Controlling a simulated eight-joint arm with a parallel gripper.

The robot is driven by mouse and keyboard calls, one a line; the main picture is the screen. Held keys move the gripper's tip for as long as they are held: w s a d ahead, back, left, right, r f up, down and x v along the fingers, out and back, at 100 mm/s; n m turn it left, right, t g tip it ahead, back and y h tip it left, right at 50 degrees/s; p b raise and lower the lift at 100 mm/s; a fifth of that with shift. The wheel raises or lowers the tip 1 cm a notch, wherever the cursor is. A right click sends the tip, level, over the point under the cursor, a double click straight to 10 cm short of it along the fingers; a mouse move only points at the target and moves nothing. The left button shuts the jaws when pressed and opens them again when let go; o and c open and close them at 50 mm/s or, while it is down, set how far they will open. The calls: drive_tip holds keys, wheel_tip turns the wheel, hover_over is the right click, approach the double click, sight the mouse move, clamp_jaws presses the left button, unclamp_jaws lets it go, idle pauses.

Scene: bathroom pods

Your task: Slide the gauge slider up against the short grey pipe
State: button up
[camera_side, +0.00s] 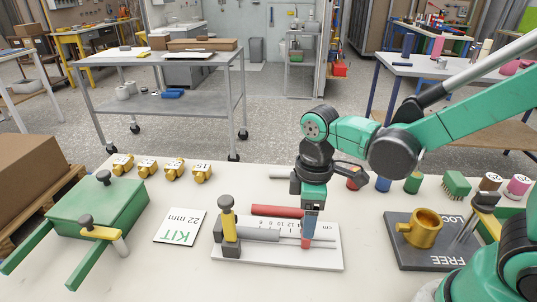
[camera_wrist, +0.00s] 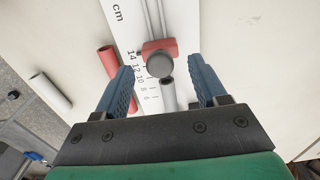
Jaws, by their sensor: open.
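The gauge is a white board (camera_side: 322,260) with cm marks and rods. Its red slider (camera_side: 306,243) is mostly hidden by my gripper in the side view. In the wrist view the slider (camera_wrist: 153,46) shows its round grey knob (camera_wrist: 160,67). The short grey pipe (camera_side: 262,233) lies along the board, and its open end (camera_wrist: 168,92) is close to the knob in the wrist view. My gripper (camera_side: 309,232) points down with blue fingers open (camera_wrist: 160,66), one on each side of the slider.
A red pipe (camera_side: 276,211) lies just behind the gauge, and a pale pipe (camera_wrist: 50,91) lies farther off. A KIT card (camera_side: 180,227) and green box (camera_side: 98,207) lie left; a dark FREE/LOCK board (camera_side: 408,253) lies right.

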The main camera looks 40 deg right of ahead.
drive_tip(key=shift+f, duration=0.25)
clamp_jaws()
idle(1.4)
